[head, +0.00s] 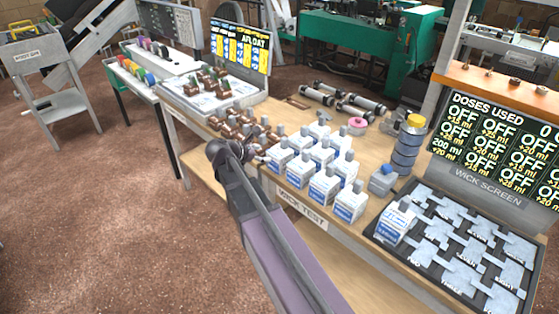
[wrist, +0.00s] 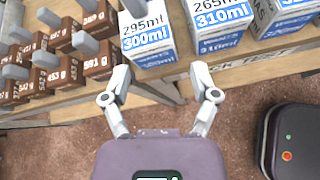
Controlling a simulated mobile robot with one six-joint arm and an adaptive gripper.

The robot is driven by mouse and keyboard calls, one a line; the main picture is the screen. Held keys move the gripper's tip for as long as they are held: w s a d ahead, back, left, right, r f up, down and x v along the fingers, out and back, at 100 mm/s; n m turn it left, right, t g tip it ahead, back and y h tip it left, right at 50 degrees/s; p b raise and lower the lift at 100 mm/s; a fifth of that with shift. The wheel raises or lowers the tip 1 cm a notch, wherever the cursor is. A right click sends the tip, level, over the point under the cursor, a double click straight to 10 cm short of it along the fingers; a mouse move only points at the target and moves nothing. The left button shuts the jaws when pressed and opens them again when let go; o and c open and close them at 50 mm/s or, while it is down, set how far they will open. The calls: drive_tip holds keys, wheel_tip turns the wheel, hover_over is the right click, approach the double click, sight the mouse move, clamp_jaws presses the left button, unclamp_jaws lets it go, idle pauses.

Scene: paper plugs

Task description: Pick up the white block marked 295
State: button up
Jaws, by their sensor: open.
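The white block marked 295ml (wrist: 146,32), with 300ml on its blue band, stands at the table edge, upper left of centre in the wrist view. In the head view it appears to be the leftmost white block (head: 279,157) of the front row, though its print is too small to read. My gripper (wrist: 160,78) is open and empty, just short of the block's front face. The block lies beyond the fingertips, left of the midline between them.
A white block marked 310ml (wrist: 219,22) stands close to the right, with more white blocks behind. Brown blocks (wrist: 50,72) crowd the left side. The table's front edge (wrist: 240,58) lies near my fingers. Another white block (head: 397,222) stands on the dark tray (head: 377,240).

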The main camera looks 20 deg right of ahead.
sight(282, 141)
drive_tip(key=w+r+n, duration=0.1)
drive_tip(key=w+r+n+t+h, duration=0.1)
drive_tip(key=n, duration=0.1)
drive_tip(key=shift+w+d+r+h, duration=0.1)
drive_tip(key=shift+w+d+h, duration=0.05)
drive_tip(key=shift+w+h, duration=0.2)
drive_tip(key=shift+d, duration=0.15)
drive_tip(key=b+x, duration=0.3)
drive_tip(key=x, duration=0.4)
drive_tip(key=shift+w+f, duration=0.1)
drive_tip(key=shift+f, duration=0.15)
drive_tip(key=shift+w+d+f, duration=0.15)
drive_tip(key=shift+d, duration=0.45)
drive_tip(key=shift+b+x, duration=1.15)
drive_tip(key=shift+x, duration=1.45)
